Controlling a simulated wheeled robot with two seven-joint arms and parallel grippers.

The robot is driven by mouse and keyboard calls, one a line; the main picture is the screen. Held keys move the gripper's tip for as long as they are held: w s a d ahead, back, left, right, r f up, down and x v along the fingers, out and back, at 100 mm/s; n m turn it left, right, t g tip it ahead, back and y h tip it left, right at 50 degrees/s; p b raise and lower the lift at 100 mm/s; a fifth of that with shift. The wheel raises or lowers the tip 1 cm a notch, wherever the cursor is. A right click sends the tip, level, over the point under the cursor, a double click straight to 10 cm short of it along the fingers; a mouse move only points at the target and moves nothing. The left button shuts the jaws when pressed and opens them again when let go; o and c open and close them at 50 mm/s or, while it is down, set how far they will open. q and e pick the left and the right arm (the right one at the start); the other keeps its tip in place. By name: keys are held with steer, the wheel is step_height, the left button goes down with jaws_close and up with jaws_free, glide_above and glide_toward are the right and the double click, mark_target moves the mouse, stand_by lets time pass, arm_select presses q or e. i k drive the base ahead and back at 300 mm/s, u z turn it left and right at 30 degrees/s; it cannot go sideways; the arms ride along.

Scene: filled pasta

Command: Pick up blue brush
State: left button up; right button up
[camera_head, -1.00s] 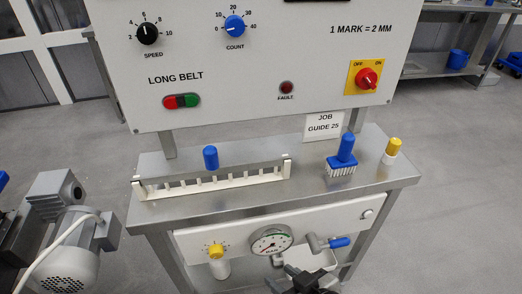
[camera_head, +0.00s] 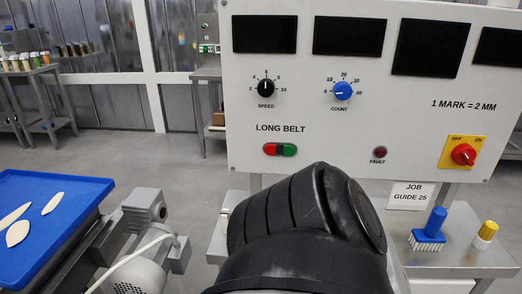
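The blue brush (camera_head: 430,228) stands on the steel bench at the right, under the control panel. Its blue handle points up and its white bristles face down. Nothing touches the brush, and no gripper is beside it. A large black link of my own arm fills the lower middle of the view, left of the brush. Neither of my grippers shows. The arm link hides most of the bench's left part.
A white bottle with a yellow cap (camera_head: 485,236) stands right of the brush. The job guide card (camera_head: 408,196) hangs behind it. The control panel (camera_head: 350,130) rises above the bench. A motor (camera_head: 145,213) and a blue tray (camera_head: 65,195) with white pieces are at the left.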

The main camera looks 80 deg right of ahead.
mark_target(431, 237)
steer(key=u, duration=0.25)
steer(key=k, duration=1.85)
steer(key=z, duration=0.95)
